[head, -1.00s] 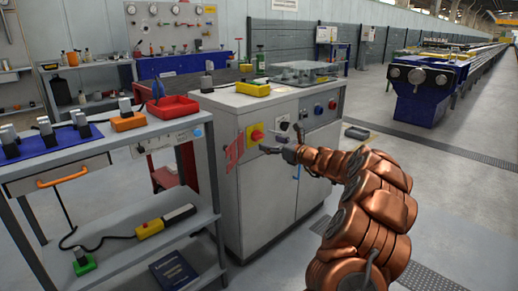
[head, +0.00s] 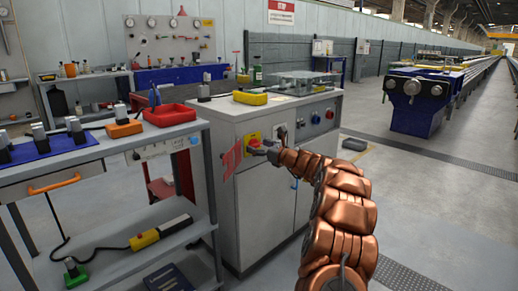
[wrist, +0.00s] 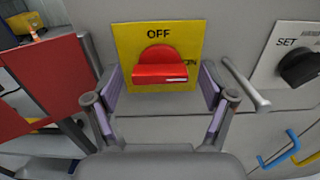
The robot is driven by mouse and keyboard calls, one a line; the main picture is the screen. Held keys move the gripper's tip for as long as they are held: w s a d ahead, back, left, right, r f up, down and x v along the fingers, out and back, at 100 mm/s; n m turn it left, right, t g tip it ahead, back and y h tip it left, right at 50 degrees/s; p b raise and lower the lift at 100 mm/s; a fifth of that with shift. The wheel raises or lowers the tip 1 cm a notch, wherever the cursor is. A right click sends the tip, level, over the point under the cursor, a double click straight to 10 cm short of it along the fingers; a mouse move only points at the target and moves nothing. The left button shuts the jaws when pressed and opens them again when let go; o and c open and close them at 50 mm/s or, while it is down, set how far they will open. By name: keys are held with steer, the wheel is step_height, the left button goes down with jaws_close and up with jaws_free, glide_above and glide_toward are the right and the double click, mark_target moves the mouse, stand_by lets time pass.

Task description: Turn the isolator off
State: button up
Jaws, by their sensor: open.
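The isolator is a red rotary handle (wrist: 160,68) on a yellow plate (wrist: 125,42) marked OFF at the top, with another word partly hidden at its right. The handle's grip bar lies level in the wrist view. In the head view the yellow plate (head: 254,136) is on the grey cabinet's front, partly behind my gripper. My gripper (wrist: 162,98) is open, its two fingers on either side of the handle's lower part. I cannot tell whether the fingers touch the handle.
A black SET knob (wrist: 298,68) is right of the isolator. A red tag (head: 232,158) hangs at the left of the plate. A bench (head: 150,142) with a red tray (head: 170,117) stands left of the grey cabinet (head: 262,205). Open floor lies to the right.

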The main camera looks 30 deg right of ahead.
steer(key=shift+c, duration=0.2)
steer(key=c, duration=1.1)
